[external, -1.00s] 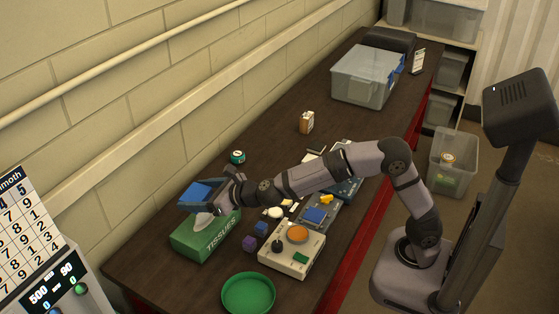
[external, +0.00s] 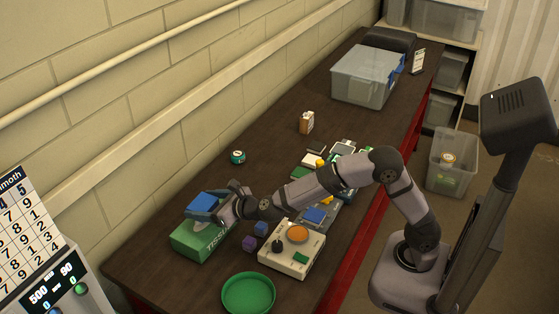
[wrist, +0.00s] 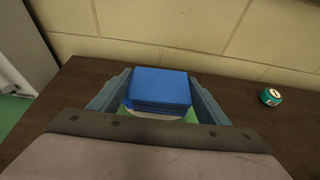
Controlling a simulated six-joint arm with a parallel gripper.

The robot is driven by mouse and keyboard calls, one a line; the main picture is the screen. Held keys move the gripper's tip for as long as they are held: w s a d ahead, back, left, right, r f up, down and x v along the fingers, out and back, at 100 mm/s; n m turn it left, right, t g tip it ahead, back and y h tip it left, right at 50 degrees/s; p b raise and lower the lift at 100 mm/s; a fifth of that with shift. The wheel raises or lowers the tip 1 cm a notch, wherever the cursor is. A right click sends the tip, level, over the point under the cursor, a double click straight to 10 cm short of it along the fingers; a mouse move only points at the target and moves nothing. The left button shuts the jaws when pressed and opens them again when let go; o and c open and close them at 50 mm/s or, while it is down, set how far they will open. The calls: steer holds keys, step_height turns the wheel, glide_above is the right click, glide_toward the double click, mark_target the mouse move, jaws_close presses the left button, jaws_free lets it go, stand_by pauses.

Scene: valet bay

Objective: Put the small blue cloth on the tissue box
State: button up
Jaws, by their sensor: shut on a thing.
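The small blue cloth (external: 203,203) is a folded, layered blue block. My gripper (external: 207,207) is shut on it, directly above the green tissue box (external: 192,244). In the wrist view the cloth (wrist: 159,89) sits between the two fingers (wrist: 160,102), with a strip of white tissue and green box just below it. The cloth looks level and close over the white tissue; I cannot tell whether it touches. The arm and gripper hide part of the box top.
A teal-lidded jar (external: 238,157) stands behind the box, and a green round tray (external: 248,293) lies in front. Purple and blue cubes (external: 250,243) and a control panel (external: 291,250) are to the right. The wall runs along the back.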

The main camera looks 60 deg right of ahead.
steer(key=shift+f+b, duration=0.3)
steer(key=shift+f, duration=1.5)
steer(key=shift+f, duration=0.2)
steer(key=o, duration=1)
steer(key=shift+o, duration=0.2)
steer(key=shift+r, duration=0.2)
steer(key=b+v, duration=0.2)
steer(key=v, duration=1)
